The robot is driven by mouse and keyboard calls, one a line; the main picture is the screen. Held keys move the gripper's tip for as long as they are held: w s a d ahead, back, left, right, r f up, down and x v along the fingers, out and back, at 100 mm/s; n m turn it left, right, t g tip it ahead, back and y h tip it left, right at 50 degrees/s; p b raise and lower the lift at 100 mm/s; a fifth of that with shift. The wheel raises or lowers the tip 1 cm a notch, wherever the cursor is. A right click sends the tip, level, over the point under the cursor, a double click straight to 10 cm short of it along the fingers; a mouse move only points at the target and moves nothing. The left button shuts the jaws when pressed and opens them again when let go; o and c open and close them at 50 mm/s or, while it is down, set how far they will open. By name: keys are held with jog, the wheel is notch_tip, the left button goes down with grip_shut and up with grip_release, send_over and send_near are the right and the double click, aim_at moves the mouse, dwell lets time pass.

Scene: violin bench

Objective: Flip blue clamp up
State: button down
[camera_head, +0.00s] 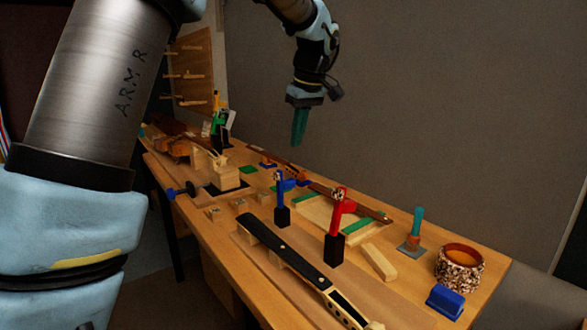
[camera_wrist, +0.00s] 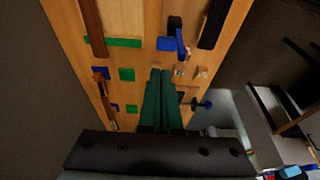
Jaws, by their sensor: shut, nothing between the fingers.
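The blue clamp (camera_head: 280,184) stands upright on a black block (camera_head: 282,216) near the middle of the bench. A short blue arm juts from its right side, but its exact lever position is too small to tell. In the wrist view the blue clamp (camera_wrist: 181,42) shows from above, beyond my fingertips. My gripper (camera_head: 298,143), with green fingers, is shut and empty, pointing down above the far side of the bench and apart from the clamp. The closed fingers also show in the wrist view (camera_wrist: 160,72).
A red clamp (camera_head: 338,210) stands to the right of the blue one. A black fingerboard neck (camera_head: 280,250) lies in front. A speckled roll (camera_head: 459,268), a blue block (camera_head: 445,301) and a teal-handled tool (camera_head: 416,224) are at the right. A green clamp (camera_head: 217,122) stands farther back.

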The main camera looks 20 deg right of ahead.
aim_at(292, 179)
jog(key=x, duration=0.3)
jog(key=p+x, duration=0.1)
jog(key=x, duration=0.2)
jog(key=s+x, duration=0.1)
jog(key=x, duration=0.2)
jog(key=shift+s+d+f+p, duration=0.1)
jog(key=shift+d+f+p, duration=0.1)
jog(key=shift+p, duration=0.2)
jog(key=shift+r, duration=0.1)
jog(key=shift+d+p, duration=0.2)
jog(key=shift+p, duration=0.25)
jog(key=shift+w+d+f+y+p, duration=0.35)
jog(key=shift+d+f+y, duration=0.25)
jog(key=shift+d, duration=0.25)
jog(key=shift+a, duration=0.1)
